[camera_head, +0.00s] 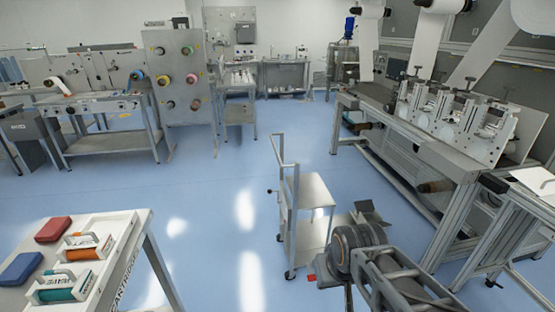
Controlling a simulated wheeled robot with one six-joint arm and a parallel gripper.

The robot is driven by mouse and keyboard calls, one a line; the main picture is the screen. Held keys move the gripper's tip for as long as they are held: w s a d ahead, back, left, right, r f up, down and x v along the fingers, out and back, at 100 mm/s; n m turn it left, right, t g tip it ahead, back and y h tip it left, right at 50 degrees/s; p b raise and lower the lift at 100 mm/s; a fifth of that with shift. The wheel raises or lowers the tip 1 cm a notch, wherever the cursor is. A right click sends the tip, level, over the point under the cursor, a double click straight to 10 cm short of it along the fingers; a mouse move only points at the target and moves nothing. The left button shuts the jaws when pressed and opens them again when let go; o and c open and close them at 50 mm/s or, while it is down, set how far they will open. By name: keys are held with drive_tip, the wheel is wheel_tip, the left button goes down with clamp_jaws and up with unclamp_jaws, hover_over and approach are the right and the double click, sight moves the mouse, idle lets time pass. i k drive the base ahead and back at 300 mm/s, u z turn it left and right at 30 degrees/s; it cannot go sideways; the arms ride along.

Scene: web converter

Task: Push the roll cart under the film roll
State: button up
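The roll cart (311,191) stands on the blue floor at the centre, upright on small wheels. It has an upper and a lower shelf and a tall push handle on its left side; the upper shelf looks empty. Large white film rolls (440,4) hang at the top right, cut by the picture edge, with webs running down. A brown roll (435,186) sits low at the machine's front. The cart is left of the machine, apart from it. My arm (395,285) reaches in from the bottom right, in front of the cart's lower right. Its gripper fingers cannot be made out.
The converting machine (430,148) fills the right side. A white table (128,232) with cartridge trays and red and blue items stands at the lower left. A grey panel with coloured rolls (192,78) and benches stand behind. The floor left of and behind the cart is clear.

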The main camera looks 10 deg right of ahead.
sight(308, 192)
drive_tip(key=u, duration=0.85)
drive_tip(key=i, duration=1.35)
drive_tip(key=z, duration=0.55)
drive_tip(key=i, duration=0.5)
drive_tip(key=z, duration=0.4)
